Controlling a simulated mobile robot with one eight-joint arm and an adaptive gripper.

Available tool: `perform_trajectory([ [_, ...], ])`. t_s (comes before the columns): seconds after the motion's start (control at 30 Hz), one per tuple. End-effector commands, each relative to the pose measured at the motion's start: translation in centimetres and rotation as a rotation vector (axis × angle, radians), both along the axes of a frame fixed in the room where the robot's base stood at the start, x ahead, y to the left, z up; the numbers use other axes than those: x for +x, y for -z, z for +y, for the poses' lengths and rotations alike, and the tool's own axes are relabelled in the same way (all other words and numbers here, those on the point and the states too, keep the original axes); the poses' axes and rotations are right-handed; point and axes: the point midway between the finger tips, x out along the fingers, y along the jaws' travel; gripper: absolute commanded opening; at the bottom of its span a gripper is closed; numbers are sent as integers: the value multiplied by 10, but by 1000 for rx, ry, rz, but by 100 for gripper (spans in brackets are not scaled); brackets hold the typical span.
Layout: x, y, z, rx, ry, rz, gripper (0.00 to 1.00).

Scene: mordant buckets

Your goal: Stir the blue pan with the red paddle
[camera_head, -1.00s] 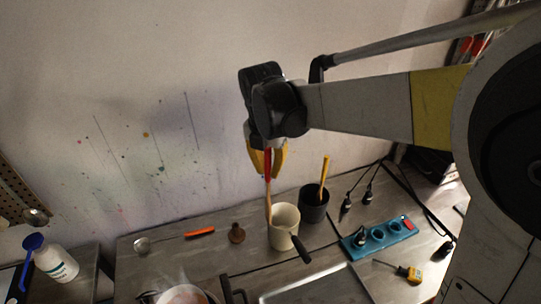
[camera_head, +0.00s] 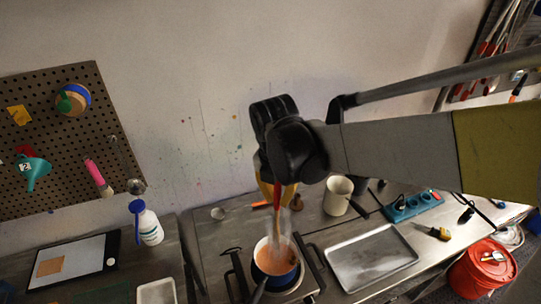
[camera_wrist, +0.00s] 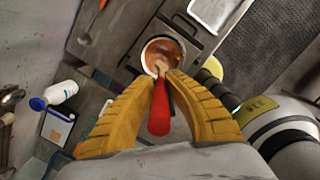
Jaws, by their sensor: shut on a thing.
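My gripper (camera_head: 272,192) is shut on the red handle of the paddle (camera_head: 277,200). In the wrist view its yellow fingers (camera_wrist: 160,80) close around the red handle (camera_wrist: 159,112). The paddle hangs down, nearly upright, over the blue pan (camera_head: 284,282). The pan holds steaming orange liquid and sits on a hotplate; it also shows in the wrist view (camera_wrist: 146,60). The paddle's pale lower end overlaps the liquid in both views, but I cannot tell whether it touches it. Steam blurs that end.
A cream jug (camera_head: 337,197) stands behind and right of the pan. A metal tray (camera_head: 372,260) lies to the right, with a blue power strip (camera_head: 412,206) behind it. A red bucket (camera_head: 482,272) is at the far right. A white bottle (camera_head: 150,228) stands on the left bench.

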Motion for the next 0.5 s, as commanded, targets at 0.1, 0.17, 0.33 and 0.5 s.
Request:
perform_trajectory([
  [0.1, 0, 7, 0, 0, 0, 0, 0],
  [0.17, 0, 11, 0, 0, 0, 0, 0],
  [0.33, 0, 28, 0, 0, 0, 0, 0],
  [0.5, 0, 47, 0, 0, 0, 0, 0],
])
